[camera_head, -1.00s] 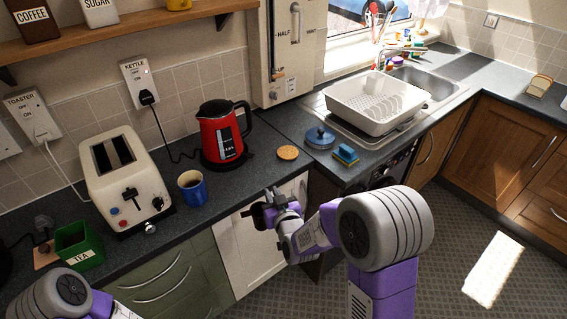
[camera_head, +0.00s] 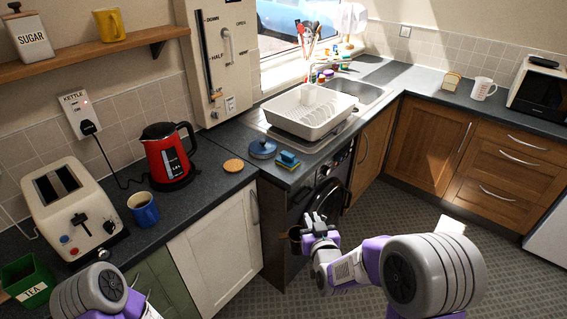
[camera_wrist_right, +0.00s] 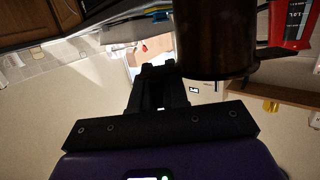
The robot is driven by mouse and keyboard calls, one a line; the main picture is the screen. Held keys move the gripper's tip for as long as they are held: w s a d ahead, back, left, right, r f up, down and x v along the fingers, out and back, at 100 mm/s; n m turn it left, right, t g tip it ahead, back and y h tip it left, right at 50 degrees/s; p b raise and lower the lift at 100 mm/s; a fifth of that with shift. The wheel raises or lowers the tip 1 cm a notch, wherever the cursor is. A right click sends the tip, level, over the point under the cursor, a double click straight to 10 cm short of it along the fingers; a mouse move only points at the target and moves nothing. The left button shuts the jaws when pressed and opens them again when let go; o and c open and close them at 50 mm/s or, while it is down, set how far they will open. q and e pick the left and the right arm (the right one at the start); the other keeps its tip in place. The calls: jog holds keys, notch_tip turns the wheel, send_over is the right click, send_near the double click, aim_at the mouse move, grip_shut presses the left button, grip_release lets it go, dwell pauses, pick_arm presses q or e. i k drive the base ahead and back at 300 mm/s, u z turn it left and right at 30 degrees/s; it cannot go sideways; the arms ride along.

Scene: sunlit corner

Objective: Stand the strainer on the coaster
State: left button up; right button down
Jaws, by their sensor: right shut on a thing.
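The coaster (camera_head: 233,165) is a round, flat cork-coloured disc on the dark worktop, right of the red kettle, and nothing stands on it.
The red kettle (camera_head: 168,157) and blue mug (camera_head: 143,209) stand left of the coaster. A blue-lidded pot (camera_head: 262,149), sponges (camera_head: 288,160) and the white dish rack (camera_head: 310,112) are to its right. The worktop's front edge lies between gripper and coaster.

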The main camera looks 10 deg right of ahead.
aim_at(233, 164)
jog(key=z, duration=1.75)
jog(key=i, duration=1.75)
jog(key=u, duration=2.1)
